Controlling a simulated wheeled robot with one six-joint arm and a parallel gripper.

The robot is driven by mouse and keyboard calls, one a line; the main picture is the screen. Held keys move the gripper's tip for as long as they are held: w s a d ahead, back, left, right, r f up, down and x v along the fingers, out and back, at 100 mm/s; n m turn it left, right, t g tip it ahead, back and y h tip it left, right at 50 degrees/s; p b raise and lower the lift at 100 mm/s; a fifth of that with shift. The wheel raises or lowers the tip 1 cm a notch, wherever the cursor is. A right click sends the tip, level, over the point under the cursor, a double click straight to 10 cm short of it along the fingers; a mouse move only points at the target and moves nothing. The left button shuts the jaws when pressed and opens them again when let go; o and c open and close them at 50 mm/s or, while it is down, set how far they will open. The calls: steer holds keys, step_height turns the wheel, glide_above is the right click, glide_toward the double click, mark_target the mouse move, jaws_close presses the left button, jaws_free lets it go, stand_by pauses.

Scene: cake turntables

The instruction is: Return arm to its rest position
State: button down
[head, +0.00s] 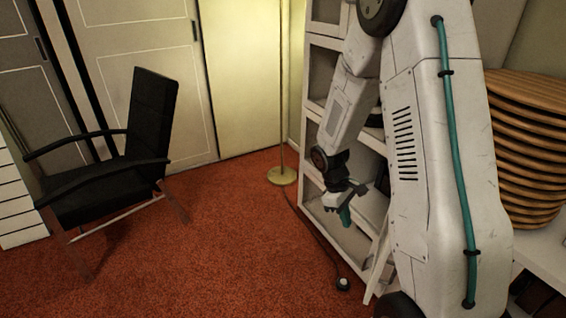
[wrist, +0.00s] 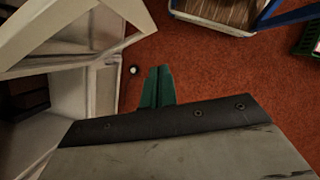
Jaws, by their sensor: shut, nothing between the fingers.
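My gripper (head: 346,218) hangs at the end of my arm in the head view, pointing down in front of the white shelf unit (head: 303,170). Its teal fingers also show in the wrist view (wrist: 159,70), pressed together with nothing between them. The gripper is empty and above the floor. My large white arm link covers much of the right half of the head view and hides part of the shelf unit.
A black armchair (head: 152,115) stands at left on the red carpet (head: 230,250). A floor lamp's brass base (head: 282,176) stands by the wall. Stacked wooden discs (head: 525,140) are at right. The wrist view shows a blue-edged container (wrist: 268,18) and a green crate (wrist: 308,38).

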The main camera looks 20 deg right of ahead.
steer(key=s+a+r+m+t, duration=0.1)
steer(key=s+a+r, duration=0.4)
steer(key=r, duration=0.4)
steer(key=s+a+r+m+t+y, duration=0.1)
steer(key=s+a+r, duration=0.4)
steer(key=r, duration=0.5)
steer(key=s+a+r+m+t+y, duration=0.1)
steer(key=s+a+r+m+t, duration=0.2)
steer(key=s+a+r, duration=0.3)
step_height(320, 180, up, 4)
steer(key=s, duration=0.2)
steer(key=shift+s, duration=0.35)
steer(key=shift+a+f, duration=0.1)
